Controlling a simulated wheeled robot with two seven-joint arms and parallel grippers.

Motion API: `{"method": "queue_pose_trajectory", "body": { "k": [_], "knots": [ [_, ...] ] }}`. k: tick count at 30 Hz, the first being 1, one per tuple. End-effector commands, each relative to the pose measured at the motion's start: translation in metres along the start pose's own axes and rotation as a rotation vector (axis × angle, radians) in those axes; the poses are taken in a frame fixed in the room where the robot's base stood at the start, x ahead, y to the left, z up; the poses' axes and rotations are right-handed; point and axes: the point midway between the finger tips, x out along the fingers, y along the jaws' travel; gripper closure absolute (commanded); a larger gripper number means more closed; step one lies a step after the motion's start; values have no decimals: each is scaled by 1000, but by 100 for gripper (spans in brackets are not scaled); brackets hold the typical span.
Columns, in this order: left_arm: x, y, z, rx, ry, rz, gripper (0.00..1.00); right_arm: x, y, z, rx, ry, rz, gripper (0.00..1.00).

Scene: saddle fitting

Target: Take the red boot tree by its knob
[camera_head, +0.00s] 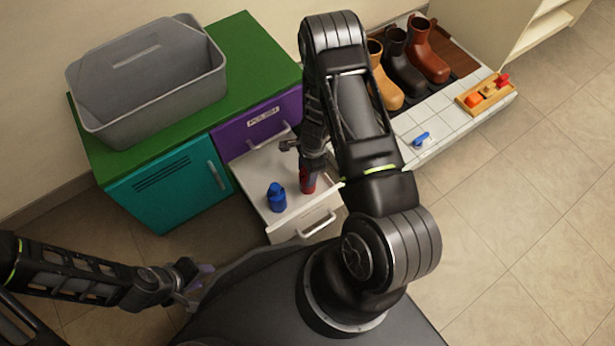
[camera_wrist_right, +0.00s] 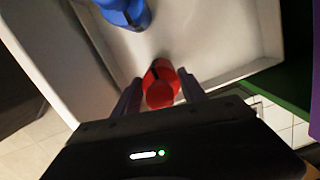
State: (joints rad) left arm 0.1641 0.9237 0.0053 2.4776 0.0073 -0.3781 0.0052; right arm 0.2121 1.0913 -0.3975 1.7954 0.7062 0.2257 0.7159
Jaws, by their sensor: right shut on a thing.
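The red boot tree (camera_head: 308,183) stands in the open white drawer, at its right side. My right gripper (camera_head: 310,166) comes down on it from above and is shut on its upper end. In the right wrist view the red boot tree (camera_wrist_right: 161,86) sits between the two fingers of the gripper (camera_wrist_right: 163,92). The knob itself is hard to make out. My left gripper (camera_head: 200,286) is open and empty at the lower left, away from the drawer.
A blue boot tree (camera_head: 277,198) stands left of the red one in the drawer (camera_head: 318,222). A grey tub (camera_head: 150,85) is on the green-topped cabinet (camera_head: 250,55). Boots (camera_head: 428,58), a blue item (camera_head: 420,139) and a wooden tray (camera_head: 470,103) stand at the right.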

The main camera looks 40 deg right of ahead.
Motion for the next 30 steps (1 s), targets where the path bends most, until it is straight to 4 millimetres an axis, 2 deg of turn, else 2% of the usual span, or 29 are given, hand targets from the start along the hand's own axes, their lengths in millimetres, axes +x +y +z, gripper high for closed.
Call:
{"method": "queue_pose_trajectory", "body": {
  "k": [7, 15, 19, 23, 30],
  "knots": [
    [-9, 3, 0, 0, -3, 0, 66, -18, 0, 2, 0, 0, -1, 100],
    [-33, 11, 4, 3, -16, 2, 66, -71, -1, 9, -2, -1, -2, 100],
    [-40, 16, 6, 6, -23, 4, 66, -90, -1, 11, -1, 1, -2, 100],
    [-42, 17, 7, 8, -26, 6, 66, -99, 0, 12, -1, 0, 0, 100],
    [-41, 17, 8, 9, -26, 6, 66, -99, 0, 12, 0, 0, 0, 100]
  ]
}}
